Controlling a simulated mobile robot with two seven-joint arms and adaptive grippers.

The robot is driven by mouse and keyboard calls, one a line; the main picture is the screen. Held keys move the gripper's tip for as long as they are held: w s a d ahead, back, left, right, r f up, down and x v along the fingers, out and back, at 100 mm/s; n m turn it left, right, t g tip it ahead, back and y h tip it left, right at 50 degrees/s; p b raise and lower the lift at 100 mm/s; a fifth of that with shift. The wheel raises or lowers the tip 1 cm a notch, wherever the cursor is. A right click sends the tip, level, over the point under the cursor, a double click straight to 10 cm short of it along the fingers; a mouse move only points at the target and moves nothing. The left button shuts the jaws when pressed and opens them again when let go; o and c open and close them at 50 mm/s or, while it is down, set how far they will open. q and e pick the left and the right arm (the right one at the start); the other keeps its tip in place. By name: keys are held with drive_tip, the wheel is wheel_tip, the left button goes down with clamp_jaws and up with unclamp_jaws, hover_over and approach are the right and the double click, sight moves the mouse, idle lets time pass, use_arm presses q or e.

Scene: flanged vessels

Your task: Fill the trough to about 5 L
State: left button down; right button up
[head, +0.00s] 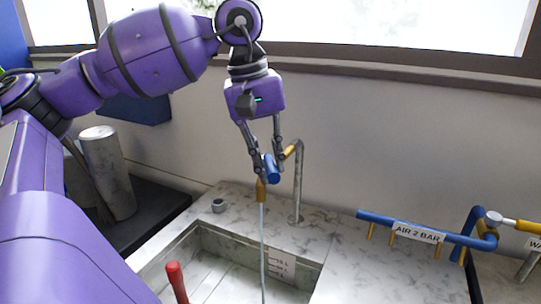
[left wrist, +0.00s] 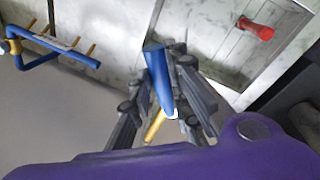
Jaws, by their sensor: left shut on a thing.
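My left gripper (head: 264,160) is shut on the blue lever (head: 272,170) of the tap. In the left wrist view the lever (left wrist: 157,75) lies between the fingers (left wrist: 165,100). The tap has a grey bent pipe (head: 299,185) and a brass spout (head: 261,190) pointing down. A thin pale stream (head: 263,235) runs from the spout into the trough (head: 205,226). A scale plate (head: 281,266) with litre marks is on the trough's inner wall. The water level against it is unclear. A red-topped piece (head: 175,280) stands in the trough. My right gripper is out of view.
A blue pipe (head: 430,236) labelled "AIR 2 BAR" with brass stubs is at the right. A metal cylinder (head: 108,175) stands at the left. The wall is close behind the tap.

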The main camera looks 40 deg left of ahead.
use_arm(q)
drive_tip(key=shift+s+a+r+m, duration=0.1)
drive_tip(key=shift+s+a+m, duration=0.2)
drive_tip(key=shift+m, duration=0.3)
drive_tip(key=c, duration=1.6)
unclamp_jaws()
drive_tip(key=shift+c, duration=0.2)
wheel_tip(320, 180, up, 12)
drive_tip(key=s+a, duration=0.1)
drive_tip(key=shift+s+a, duration=0.3)
drive_tip(key=shift+a, duration=0.05)
